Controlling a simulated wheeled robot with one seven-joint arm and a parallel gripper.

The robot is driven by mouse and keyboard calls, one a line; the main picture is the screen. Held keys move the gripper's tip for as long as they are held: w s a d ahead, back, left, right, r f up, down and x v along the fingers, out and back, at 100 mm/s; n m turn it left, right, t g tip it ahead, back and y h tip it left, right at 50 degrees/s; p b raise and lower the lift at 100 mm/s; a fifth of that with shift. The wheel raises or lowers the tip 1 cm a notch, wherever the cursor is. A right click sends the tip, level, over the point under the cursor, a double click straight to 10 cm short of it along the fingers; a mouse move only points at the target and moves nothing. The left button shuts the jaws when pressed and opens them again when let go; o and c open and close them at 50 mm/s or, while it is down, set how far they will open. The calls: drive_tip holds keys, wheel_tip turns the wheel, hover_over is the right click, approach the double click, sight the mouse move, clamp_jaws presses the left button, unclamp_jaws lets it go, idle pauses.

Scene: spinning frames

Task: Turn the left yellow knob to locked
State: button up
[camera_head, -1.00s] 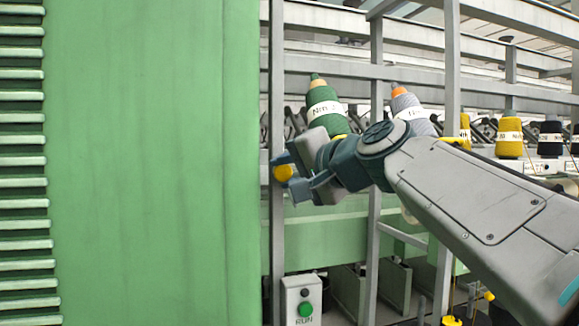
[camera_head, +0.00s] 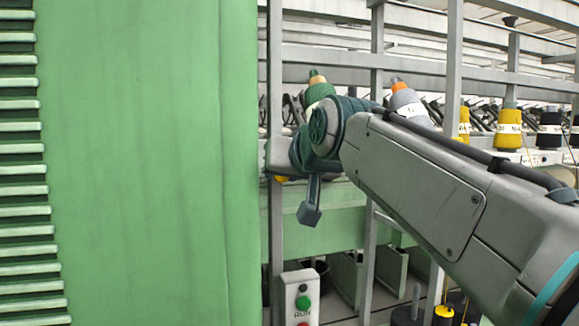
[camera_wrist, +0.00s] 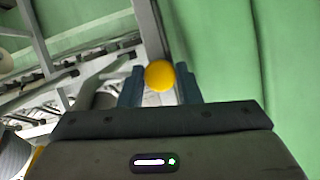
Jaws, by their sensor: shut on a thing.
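The yellow knob (camera_wrist: 159,76) shows in the wrist view as a round ball between the two fingers of my gripper (camera_wrist: 160,86). The fingers are shut on it, one on each side. In the head view only a small yellow patch of the knob (camera_head: 281,179) shows beside the grey post, mostly behind my gripper (camera_head: 291,180). One finger hangs downward there, and the other is hidden. No locked marking can be made out in either view.
A large green panel (camera_head: 150,160) fills the left side, close to my gripper. A grey post (camera_head: 276,230) stands beside the knob. A control box (camera_head: 299,298) with a green button is below. Yarn cones, including a green one (camera_head: 318,88), stand behind my arm.

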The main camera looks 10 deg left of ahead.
drive_tip(key=shift+s+a+r+n+t+h, duration=0.1)
drive_tip(key=shift+n+t+h, duration=0.25)
drive_tip(key=shift+n, duration=0.35)
drive_tip(key=o, duration=0.7)
drive_tip(key=shift+o, duration=1.3)
drive_tip(key=shift+s, duration=0.1)
